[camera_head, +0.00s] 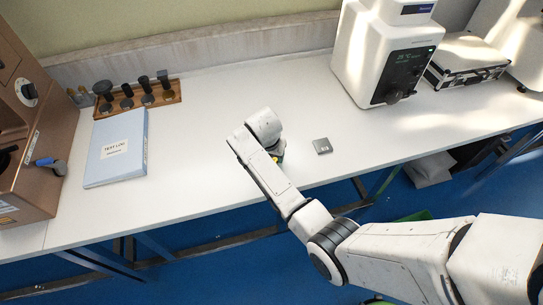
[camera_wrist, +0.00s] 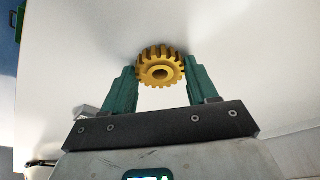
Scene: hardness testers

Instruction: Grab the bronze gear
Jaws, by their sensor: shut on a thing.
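The bronze gear (camera_wrist: 149,78) is a golden toothed wheel with a hole in its middle. In the wrist view it sits between the green fingertips of my gripper (camera_wrist: 160,77), which are shut on its sides. The white tabletop (camera_wrist: 60,60) lies behind it; I cannot tell whether the gear touches the table. In the head view my arm reaches over the white table (camera_head: 215,190), and its wrist hides the gear and most of the gripper.
A small grey block (camera_head: 322,146) lies just right of my wrist. A light blue binder (camera_head: 117,165) and a wooden rack (camera_head: 165,99) with several dark pieces are at the left. A brown machine (camera_head: 25,140) stands far left, a white tester (camera_head: 372,50) at the back right.

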